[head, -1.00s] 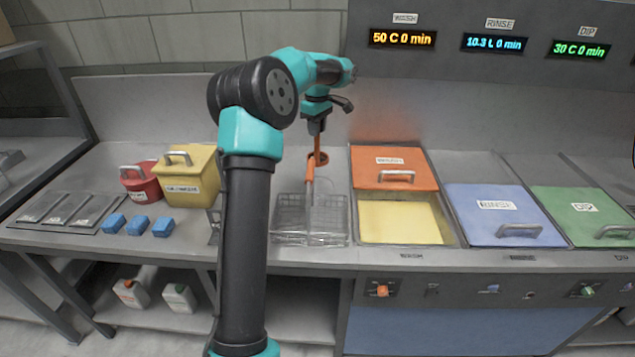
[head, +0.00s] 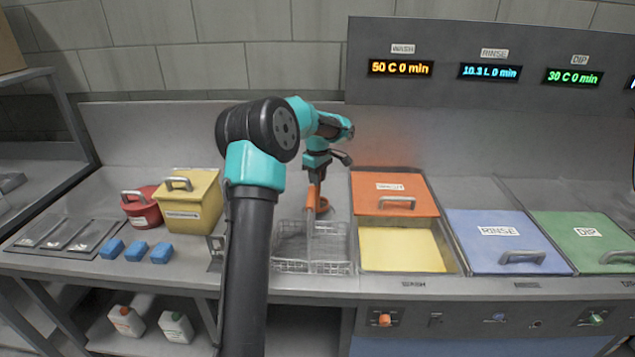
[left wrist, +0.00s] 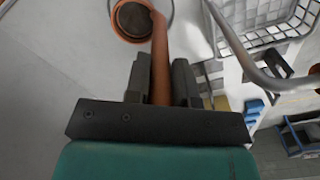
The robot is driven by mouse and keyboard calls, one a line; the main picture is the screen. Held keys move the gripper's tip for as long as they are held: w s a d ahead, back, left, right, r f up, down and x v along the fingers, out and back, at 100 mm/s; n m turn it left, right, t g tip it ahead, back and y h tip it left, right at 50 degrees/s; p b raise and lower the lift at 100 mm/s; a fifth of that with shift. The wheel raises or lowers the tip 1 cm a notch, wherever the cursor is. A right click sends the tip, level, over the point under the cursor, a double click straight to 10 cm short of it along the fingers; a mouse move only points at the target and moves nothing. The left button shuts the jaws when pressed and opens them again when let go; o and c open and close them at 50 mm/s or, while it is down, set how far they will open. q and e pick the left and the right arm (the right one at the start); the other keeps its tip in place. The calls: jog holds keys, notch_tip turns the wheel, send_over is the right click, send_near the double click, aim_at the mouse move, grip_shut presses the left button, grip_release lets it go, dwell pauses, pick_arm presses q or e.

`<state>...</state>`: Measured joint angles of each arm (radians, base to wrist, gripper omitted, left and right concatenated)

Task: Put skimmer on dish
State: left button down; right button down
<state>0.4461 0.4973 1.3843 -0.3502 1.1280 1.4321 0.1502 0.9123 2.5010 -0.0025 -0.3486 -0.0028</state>
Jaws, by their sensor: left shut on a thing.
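The skimmer (left wrist: 160,60) has an orange handle and a round head (left wrist: 133,20) with an orange rim and dark mesh. My left gripper (head: 317,178) is shut on its handle, and the left wrist view shows the handle between both fingers (left wrist: 161,88). The skimmer points down, head lowest, behind the wire basket. A pale round dish (head: 340,205) lies on the counter there, hard to make out. Its thin curved rim shows around the skimmer head in the left wrist view. I cannot tell whether the head touches it. My right gripper is not in view.
The wire basket (head: 285,265) has a grey handle with an orange grip (head: 312,197), close in front of the gripper. An orange lid (head: 390,185) and yellow-bottomed wash tank (head: 400,250) are to the right. A yellow bin (head: 195,215) and blue blocks (head: 135,250) are left.

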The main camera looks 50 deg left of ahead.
pick_arm(q)
jog(key=shift+f, duration=0.9)
jog(key=c, duration=1)
grip_release()
notch_tip(320, 180, up, 12)
jog(key=shift+r, duration=0.15)
jog(key=shift+d, duration=0.1)
